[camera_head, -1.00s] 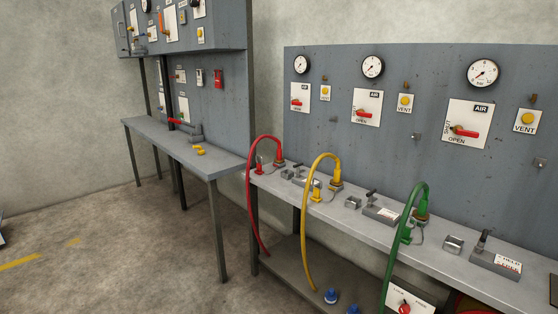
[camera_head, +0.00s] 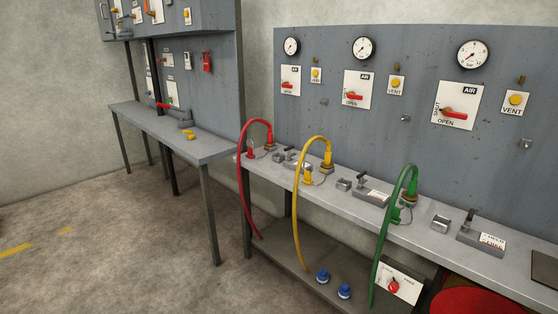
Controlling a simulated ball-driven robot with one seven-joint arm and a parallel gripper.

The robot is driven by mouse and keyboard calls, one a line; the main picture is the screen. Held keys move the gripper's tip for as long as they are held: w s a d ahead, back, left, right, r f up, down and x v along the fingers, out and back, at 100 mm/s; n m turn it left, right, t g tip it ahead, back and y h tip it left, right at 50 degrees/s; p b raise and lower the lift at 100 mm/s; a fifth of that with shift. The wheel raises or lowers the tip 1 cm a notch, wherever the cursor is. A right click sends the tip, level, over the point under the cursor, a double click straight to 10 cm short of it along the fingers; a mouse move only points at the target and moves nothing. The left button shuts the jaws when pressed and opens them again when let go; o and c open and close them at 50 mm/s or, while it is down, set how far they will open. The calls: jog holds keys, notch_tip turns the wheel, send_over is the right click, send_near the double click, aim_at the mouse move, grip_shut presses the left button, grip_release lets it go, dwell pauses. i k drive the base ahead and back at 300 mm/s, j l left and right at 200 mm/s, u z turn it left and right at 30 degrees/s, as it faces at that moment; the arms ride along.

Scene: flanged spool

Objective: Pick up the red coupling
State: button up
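A red hose (camera_head: 241,180) arches over the bench's front edge at the left end of the row and hangs down to the lower shelf. Its red upper end (camera_head: 269,138) stands upright at a fitting on the bench top. A small red piece (camera_head: 251,150) is beside the hose on the bench; it is too small to tell which red part is the coupling. A yellow hose (camera_head: 299,200) and a green hose (camera_head: 383,230) stand farther right with like ends. My gripper is not in view.
The grey bench (camera_head: 420,238) carries metal blocks and clamps below a gauge panel (camera_head: 330,130). Blue caps (camera_head: 322,277) lie on the lower shelf. A red round surface (camera_head: 485,302) is at bottom right. A second table (camera_head: 165,131) stands left. Floor at left is clear.

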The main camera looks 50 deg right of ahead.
aim_at(270, 143)
jog(key=i+j+u, duration=0.1)
jog(key=i+u, duration=0.25)
jog(key=i, duration=1.65)
jog(key=i+j, duration=0.1)
jog(key=i, duration=0.8)
jog(key=i+z, duration=0.4)
jog(key=i+j+z, duration=0.15)
jog(key=z, duration=0.25)
jog(key=i+j+z, duration=0.25)
jog(key=z, duration=0.15)
jog(key=i+j+z, duration=0.4)
jog(key=k+l, duration=0.1)
